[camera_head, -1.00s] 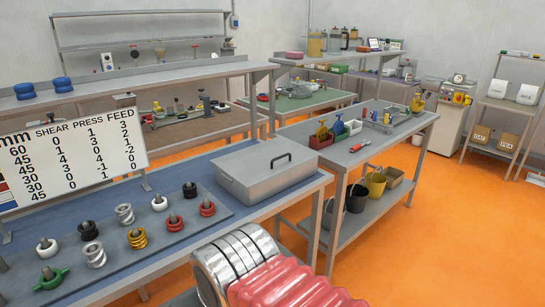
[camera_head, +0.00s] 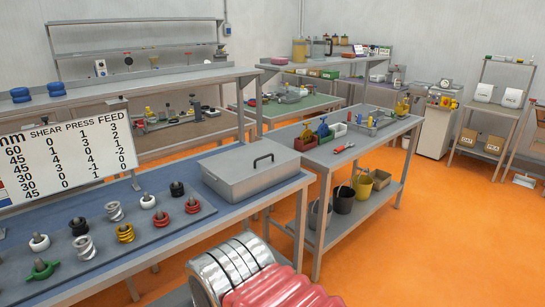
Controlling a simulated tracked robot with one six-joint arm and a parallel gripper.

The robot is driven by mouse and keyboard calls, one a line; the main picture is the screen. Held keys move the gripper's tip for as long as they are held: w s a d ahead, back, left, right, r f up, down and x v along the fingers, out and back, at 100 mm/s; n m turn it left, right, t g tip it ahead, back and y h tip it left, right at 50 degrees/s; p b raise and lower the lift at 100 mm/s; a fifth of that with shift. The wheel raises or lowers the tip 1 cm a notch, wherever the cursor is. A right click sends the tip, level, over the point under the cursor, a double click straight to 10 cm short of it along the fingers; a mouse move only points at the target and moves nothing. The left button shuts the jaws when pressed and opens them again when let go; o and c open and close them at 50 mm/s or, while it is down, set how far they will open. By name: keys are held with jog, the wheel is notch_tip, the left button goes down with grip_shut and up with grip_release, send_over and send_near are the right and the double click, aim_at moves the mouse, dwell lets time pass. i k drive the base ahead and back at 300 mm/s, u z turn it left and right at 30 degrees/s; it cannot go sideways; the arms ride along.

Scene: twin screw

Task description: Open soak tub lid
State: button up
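The soak tub, a grey metal box (camera_head: 254,186), stands at the right end of the blue-topped bench. Its flat lid (camera_head: 250,170) is on and looks shut, with a dark bar handle (camera_head: 263,160) on top. My gripper is not in view. A part of my own body, silver rings and a red ribbed section, shows at the bottom centre, in front of the bench.
A grey board (camera_head: 105,237) with several coil and ring parts on posts lies left of the tub. A whiteboard of numbers (camera_head: 65,150) stands behind it. A second bench (camera_head: 350,152) with coloured bins stands to the right. Orange floor (camera_head: 430,230) is clear at the right.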

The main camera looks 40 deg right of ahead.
aim_at(234, 166)
jog(key=k, duration=1.05)
jog(key=z, duration=0.25)
jog(key=i, duration=0.4)
jog(key=z, duration=0.6)
jog(key=i, duration=1.5)
jog(key=u, duration=0.5)
jog(key=i, duration=0.5)
jog(key=u, duration=0.3)
